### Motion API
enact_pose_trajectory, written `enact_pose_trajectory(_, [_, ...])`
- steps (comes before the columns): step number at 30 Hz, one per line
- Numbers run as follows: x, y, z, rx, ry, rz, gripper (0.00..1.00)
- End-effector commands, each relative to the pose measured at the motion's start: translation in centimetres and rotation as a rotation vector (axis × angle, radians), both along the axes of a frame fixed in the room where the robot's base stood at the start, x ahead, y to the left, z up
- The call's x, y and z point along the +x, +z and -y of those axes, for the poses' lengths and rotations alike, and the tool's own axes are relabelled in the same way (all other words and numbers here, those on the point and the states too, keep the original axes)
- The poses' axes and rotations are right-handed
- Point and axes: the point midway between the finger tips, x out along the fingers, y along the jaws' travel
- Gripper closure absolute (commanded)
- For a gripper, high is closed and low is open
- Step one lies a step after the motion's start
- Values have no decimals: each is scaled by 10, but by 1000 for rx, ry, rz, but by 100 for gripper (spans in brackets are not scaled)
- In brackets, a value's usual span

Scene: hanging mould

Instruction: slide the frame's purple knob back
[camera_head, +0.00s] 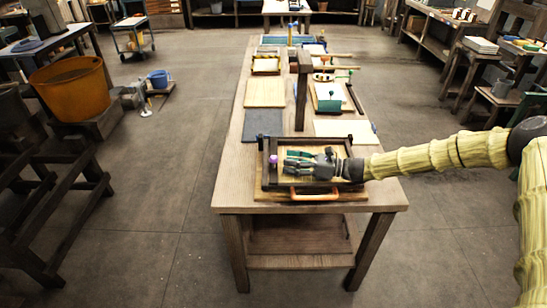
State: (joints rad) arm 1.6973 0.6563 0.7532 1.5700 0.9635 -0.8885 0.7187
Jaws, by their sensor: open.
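The dark rectangular frame (312,139) lies over a pale wooden board at the near end of the long table. The small purple knob (273,159) sits on the frame's left side. An orange handle (290,193) shows at the frame's near edge. My gripper (288,163) reaches in from the right above the frame, its fingers pointing left. The fingers are spread open and empty. Their tips are just right of the purple knob; I cannot tell whether they touch it. My gripper and wrist hide part of the frame's inside and right side.
A dark upright post (302,88) with an overhead beam rises from the table (228,163) behind the frame. A dark blue sheet (262,124) and a pale board (346,131) lie just beyond the frame. The table's near left corner is bare.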

Motion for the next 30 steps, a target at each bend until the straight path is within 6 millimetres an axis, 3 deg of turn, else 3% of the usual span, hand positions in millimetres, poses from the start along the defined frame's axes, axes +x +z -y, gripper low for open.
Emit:
enact_pose_trajectory(6, [6, 3, -37, -1, 4, 0, 51])
enact_pose_trajectory(10, [9, 2, -52, -1, 4, 0, 51])
enact_pose_trajectory(24, [12, 1, -63, -1, 2, 0, 51])
enact_pose_trajectory(26, [12, 1, -63, -1, 2, 0, 58])
enact_pose_trajectory(30, [12, 1, -62, 0, 3, 0, 84])
